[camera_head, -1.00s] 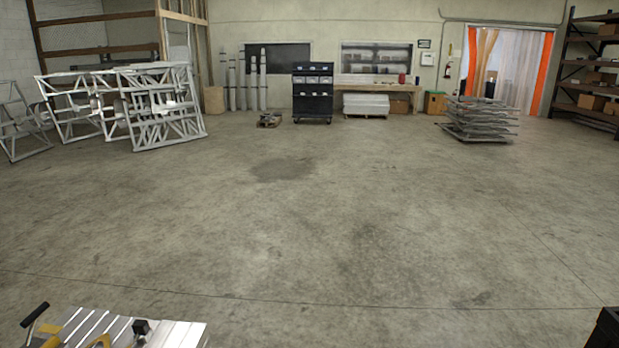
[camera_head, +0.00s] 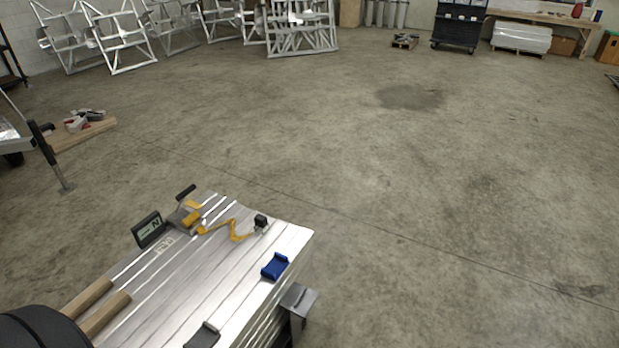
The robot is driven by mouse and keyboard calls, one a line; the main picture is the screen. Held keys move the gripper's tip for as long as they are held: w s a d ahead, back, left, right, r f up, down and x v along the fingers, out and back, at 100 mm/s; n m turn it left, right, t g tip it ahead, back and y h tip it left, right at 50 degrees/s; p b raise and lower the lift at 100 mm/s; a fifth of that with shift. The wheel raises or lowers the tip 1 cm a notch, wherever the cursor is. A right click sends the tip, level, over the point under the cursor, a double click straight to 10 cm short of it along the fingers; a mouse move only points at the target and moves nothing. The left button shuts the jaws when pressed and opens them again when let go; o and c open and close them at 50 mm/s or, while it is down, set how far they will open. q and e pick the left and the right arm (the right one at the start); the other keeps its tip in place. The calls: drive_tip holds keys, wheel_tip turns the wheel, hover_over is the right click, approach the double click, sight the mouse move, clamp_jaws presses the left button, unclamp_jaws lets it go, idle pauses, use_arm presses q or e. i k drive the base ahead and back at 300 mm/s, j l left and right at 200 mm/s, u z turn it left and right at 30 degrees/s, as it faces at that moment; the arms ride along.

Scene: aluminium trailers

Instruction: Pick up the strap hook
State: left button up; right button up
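A yellow strap (camera_head: 236,231) lies loosely zigzagged on the ribbed aluminium trailer deck (camera_head: 225,272), left of centre in the head view. At its left end is a yellow and grey ratchet-like piece (camera_head: 188,219) beside a black handle (camera_head: 186,193). At its right end, near the deck's far right corner, is a small black piece (camera_head: 261,221). Which part is the strap hook is too small to tell. Neither of my grippers shows in the view.
A black-framed display (camera_head: 149,229), a blue clamp-like piece (camera_head: 275,266), a dark piece (camera_head: 202,335) and two wooden bars (camera_head: 108,315) are on the deck. A grey bracket (camera_head: 298,305) juts from its right side.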

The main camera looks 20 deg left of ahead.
sight(261, 221)
drive_tip(key=i+j+u, duration=0.1)
drive_tip(key=i+u, duration=0.6)
drive_tip(key=u, duration=0.2)
drive_tip(key=i+u, duration=0.45)
drive_tip(key=k+l, duration=0.05)
drive_tip(key=k, duration=0.1)
